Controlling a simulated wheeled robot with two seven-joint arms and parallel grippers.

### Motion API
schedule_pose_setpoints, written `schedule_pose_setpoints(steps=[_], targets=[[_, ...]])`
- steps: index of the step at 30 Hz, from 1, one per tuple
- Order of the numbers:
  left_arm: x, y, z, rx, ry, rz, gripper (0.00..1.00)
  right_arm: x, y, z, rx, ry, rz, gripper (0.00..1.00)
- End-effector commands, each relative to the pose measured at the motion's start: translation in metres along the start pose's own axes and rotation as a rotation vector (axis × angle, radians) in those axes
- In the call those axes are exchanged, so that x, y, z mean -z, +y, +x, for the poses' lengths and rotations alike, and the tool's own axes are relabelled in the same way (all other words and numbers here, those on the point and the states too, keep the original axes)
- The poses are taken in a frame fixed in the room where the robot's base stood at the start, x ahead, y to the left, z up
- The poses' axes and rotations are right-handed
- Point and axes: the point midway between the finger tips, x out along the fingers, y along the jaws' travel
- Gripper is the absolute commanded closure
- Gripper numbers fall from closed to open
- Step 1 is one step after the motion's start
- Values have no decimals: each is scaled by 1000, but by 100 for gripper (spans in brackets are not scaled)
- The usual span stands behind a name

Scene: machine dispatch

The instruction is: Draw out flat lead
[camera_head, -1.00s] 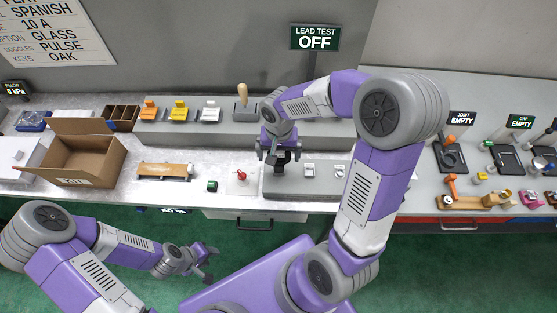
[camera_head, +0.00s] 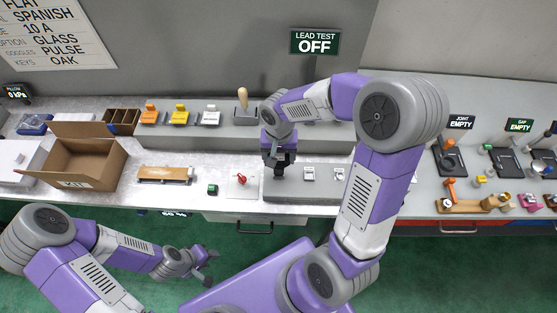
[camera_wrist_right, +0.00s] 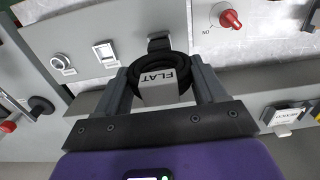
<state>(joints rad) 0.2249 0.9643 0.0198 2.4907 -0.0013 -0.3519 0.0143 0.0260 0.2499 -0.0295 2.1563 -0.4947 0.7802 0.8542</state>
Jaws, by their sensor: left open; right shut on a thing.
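The flat lead (camera_wrist_right: 183,65) is a black coil around a pale block marked FLAT, seen in the right wrist view. My right gripper (camera_wrist_right: 162,75) is shut on it, one finger on each side. In the head view my right gripper (camera_head: 279,168) is at the left part of the low grey panel on the bench, and the lead is too small and dark to make out there. I cannot tell whether the lead is clear of the panel. My left gripper (camera_head: 208,266) is open and empty, low in front of the bench over the green floor.
A red knob (camera_head: 241,178) on a white plate lies left of my right gripper, beside a small green block (camera_head: 212,189). An open cardboard box (camera_head: 75,165) stands at left. A raised grey shelf (camera_head: 175,135) runs behind. A sign (camera_head: 315,41) reads LEAD TEST OFF.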

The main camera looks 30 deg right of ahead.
Motion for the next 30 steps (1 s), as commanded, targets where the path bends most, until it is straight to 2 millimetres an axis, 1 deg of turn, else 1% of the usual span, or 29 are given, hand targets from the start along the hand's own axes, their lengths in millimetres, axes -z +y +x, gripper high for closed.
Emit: schedule_pose_setpoints(steps=[1,3,30], targets=[[0,1,-3,0,0,0,57,1,-1,-6,2,3,0,69],[0,2,-5,0,0,0,57,1,-1,-9,2,3,0,69],[-1,11,-30,0,0,0,57,0,0,-44,1,3,0,69]])
